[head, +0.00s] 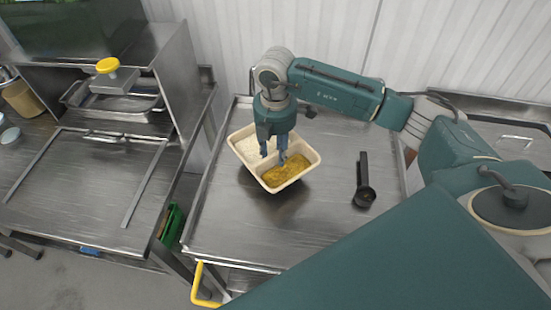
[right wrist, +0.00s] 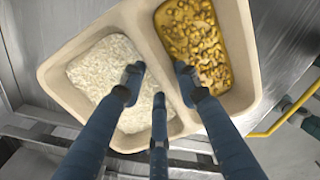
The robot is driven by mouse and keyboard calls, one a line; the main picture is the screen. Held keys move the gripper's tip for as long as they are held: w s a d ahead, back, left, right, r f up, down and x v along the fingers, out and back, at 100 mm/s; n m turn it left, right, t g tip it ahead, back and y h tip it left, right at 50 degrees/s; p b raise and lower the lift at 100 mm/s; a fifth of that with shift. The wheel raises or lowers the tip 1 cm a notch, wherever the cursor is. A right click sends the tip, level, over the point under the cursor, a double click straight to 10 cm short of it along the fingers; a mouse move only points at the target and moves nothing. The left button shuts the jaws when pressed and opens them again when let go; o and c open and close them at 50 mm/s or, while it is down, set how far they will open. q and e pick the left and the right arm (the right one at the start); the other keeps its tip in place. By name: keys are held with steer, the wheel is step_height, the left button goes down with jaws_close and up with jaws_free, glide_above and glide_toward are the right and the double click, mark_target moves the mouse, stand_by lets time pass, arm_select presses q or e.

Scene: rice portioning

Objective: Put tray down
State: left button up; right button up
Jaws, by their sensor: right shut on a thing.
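The tray (head: 250,172) is beige with two compartments, one with white rice and one with yellow-brown food. It is over the left part of the steel table, with a dark shadow below its near side; I cannot tell whether it touches the top. My right gripper (head: 273,158) points down into the tray and is shut on it. In the right wrist view, the gripper's fingers (right wrist: 158,80) straddle the divider of the tray (right wrist: 152,55), with rice on the left and the yellow-brown food on the right. My left gripper is not in view.
The steel table (head: 225,225) has free room in front of and right of the tray. A black scoop (head: 364,182) lies to the right. A yellow handle (head: 204,287) is at the near left corner. A steel counter (head: 80,200) stands at left, across a gap.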

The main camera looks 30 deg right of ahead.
mark_target(275, 162)
step_height(275, 162, down, 5)
steer(key=shift+r+p, duration=0.1)
steer(key=shift+p, duration=0.4)
steer(key=o, duration=1.2)
step_height(275, 162, up, 11)
steer(key=b, duration=0.3)
steer(key=shift+r+b, duration=0.1)
steer(key=shift+b, duration=0.25)
steer(key=shift+r, duration=0.4)
